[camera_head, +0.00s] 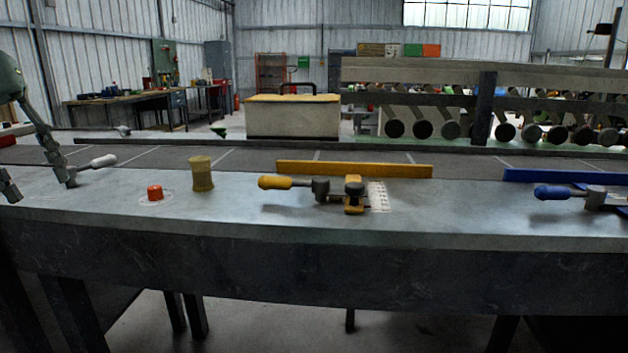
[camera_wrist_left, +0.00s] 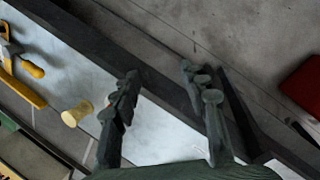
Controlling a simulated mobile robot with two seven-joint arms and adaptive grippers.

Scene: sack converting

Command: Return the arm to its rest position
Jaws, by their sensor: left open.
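My left gripper (camera_head: 38,182) shows at the far left of the head view, over the left end of the grey bench (camera_head: 330,213). Its two fingers are spread apart with nothing between them. In the left wrist view the open fingers (camera_wrist_left: 165,85) also stand apart, with the bench top and its edge beyond them. A yellow spool-shaped piece (camera_head: 202,173) stands upright on the bench, to the right of the gripper and apart from it. It also shows left of the fingers in the left wrist view (camera_wrist_left: 76,113). My right gripper is not in view.
Close to the gripper lies a white-handled clamp (camera_head: 100,162). A red button (camera_head: 155,193) sits left of the spool. A yellow-handled clamp (camera_head: 278,182), yellow bar (camera_head: 355,169) and blue-handled clamp (camera_head: 555,192) are farther right. A red object (camera_wrist_left: 303,85) lies beyond the bench edge.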

